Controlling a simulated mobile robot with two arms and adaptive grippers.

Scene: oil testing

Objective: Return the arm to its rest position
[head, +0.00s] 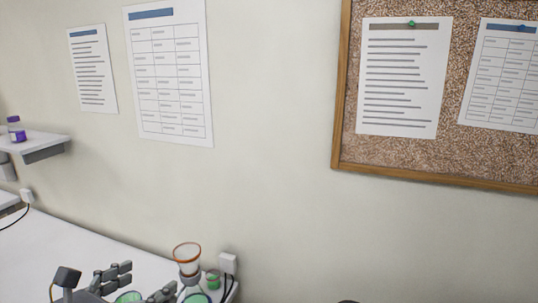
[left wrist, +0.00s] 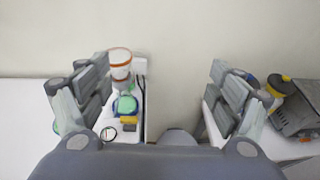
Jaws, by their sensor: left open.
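My left gripper (head: 143,281) shows at the bottom left of the head view, over the white bench, with its fingers spread. In the left wrist view the left gripper (left wrist: 162,66) is open, with nothing between its fingers but the pale wall and the gap beyond the bench. A clear funnel-like vessel with an orange rim (head: 187,256) stands just right of the gripper in the head view. The vessel also shows beside the left-hand finger in the left wrist view (left wrist: 120,73). My right gripper is not seen.
The white bench (head: 70,250) runs along the wall. Green items (head: 212,281) stand near the vessel. A white socket (head: 228,263) with a cable is close by. A shelf (head: 40,145) holds a purple bottle (head: 16,131). Grey equipment (left wrist: 300,115) is at the right in the wrist view.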

